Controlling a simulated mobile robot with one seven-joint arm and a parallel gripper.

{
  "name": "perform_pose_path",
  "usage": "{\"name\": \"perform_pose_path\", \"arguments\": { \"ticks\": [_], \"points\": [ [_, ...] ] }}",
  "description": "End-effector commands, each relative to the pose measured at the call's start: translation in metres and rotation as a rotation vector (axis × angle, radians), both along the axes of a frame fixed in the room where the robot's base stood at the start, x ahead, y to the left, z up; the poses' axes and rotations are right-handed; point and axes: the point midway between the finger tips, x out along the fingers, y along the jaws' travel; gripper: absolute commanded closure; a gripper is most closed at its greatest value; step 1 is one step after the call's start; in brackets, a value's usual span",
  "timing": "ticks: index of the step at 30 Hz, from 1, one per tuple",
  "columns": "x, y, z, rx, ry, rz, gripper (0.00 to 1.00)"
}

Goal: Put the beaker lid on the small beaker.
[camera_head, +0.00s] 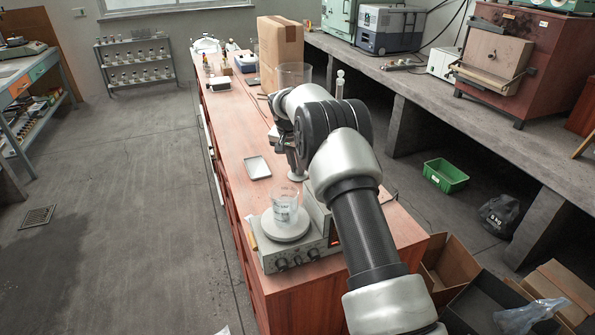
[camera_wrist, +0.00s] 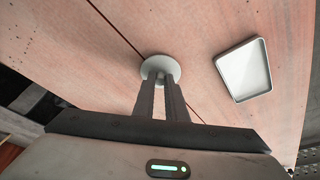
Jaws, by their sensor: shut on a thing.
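The small beaker (camera_head: 284,203) is clear glass and stands upright on the round pale top of a hotplate (camera_head: 287,226) near the front end of the bench, in the head view. My gripper (camera_head: 296,168) is behind the beaker and points down. In the wrist view its two fingers (camera_wrist: 161,80) are close together, shut on the middle of the beaker lid (camera_wrist: 159,65), a pale round disc. The lid (camera_head: 297,178) also shows in the head view, apart from the beaker. I cannot tell whether the lid touches the bench.
A shallow rectangular tray (camera_head: 257,168) lies on the wooden bench top left of my gripper. It also shows in the wrist view (camera_wrist: 243,69). A larger glass vessel (camera_head: 293,73) and a cardboard box (camera_head: 280,45) stand farther back. Bare bench lies between tray and hotplate.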

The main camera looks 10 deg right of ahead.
Motion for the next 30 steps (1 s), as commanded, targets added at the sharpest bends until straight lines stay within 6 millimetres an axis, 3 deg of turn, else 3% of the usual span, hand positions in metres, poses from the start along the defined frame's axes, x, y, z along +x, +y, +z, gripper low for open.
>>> {"name": "perform_pose_path", "arguments": {
  "ticks": [15,30],
  "points": [
    [0.001,0.000,0.088,0.000,-0.003,0.001,1.00],
    [0.000,0.000,0.123,0.000,0.000,0.001,1.00]
  ]
}}
